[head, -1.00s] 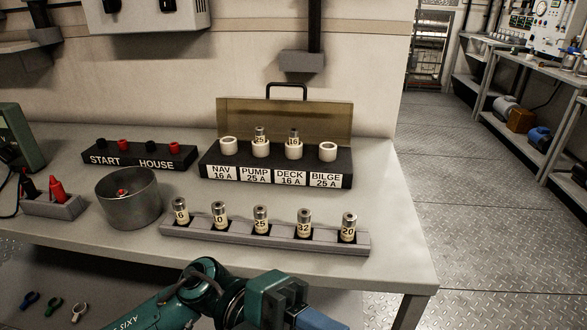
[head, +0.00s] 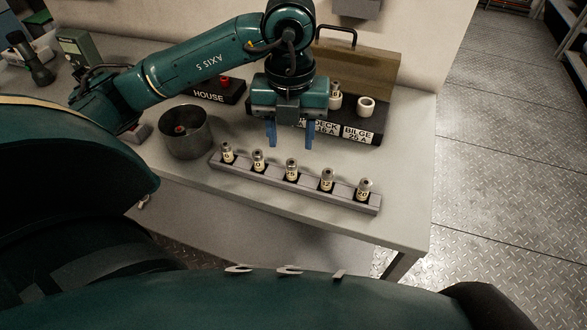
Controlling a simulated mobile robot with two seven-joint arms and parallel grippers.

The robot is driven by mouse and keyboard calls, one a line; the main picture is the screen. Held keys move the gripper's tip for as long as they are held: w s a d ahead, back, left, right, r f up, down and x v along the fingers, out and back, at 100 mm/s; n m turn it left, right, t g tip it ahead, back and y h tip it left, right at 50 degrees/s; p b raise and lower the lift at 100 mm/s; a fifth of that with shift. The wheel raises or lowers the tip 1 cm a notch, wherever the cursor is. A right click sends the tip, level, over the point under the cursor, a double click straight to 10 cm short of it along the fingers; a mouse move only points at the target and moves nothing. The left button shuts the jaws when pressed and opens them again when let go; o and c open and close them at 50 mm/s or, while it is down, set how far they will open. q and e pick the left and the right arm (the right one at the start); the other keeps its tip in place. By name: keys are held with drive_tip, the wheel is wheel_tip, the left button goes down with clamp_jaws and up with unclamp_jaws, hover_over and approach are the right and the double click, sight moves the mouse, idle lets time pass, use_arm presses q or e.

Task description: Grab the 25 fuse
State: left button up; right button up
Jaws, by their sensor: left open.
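The 25 fuse (head: 291,170) stands upright in the middle slot of the grey fuse rack (head: 310,194). Its number reads in the earlier head view and is too small to read surely now. Several other fuses stand in the same rack, among them the 32 fuse (head: 327,180) and the 20 fuse (head: 364,190) to its right. My left gripper (head: 290,140) is open and empty, pointing down. In the picture its blue fingers appear just above and behind the middle fuse, apart from it. My right gripper is not in view.
The black fuse holder (head: 373,138) with its raised lid (head: 365,72) stands behind the rack, partly hidden by my gripper. A metal cup (head: 185,133) stands left of the rack. The bench (head: 408,170) is clear to the right.

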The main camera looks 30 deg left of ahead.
sight(292, 162)
use_arm(q)
wheel_tip(292, 162, down, 8)
drive_tip(key=shift+r+p, duration=0.1)
drive_tip(key=shift+p, duration=0.25)
clamp_jaws()
idle(0.5)
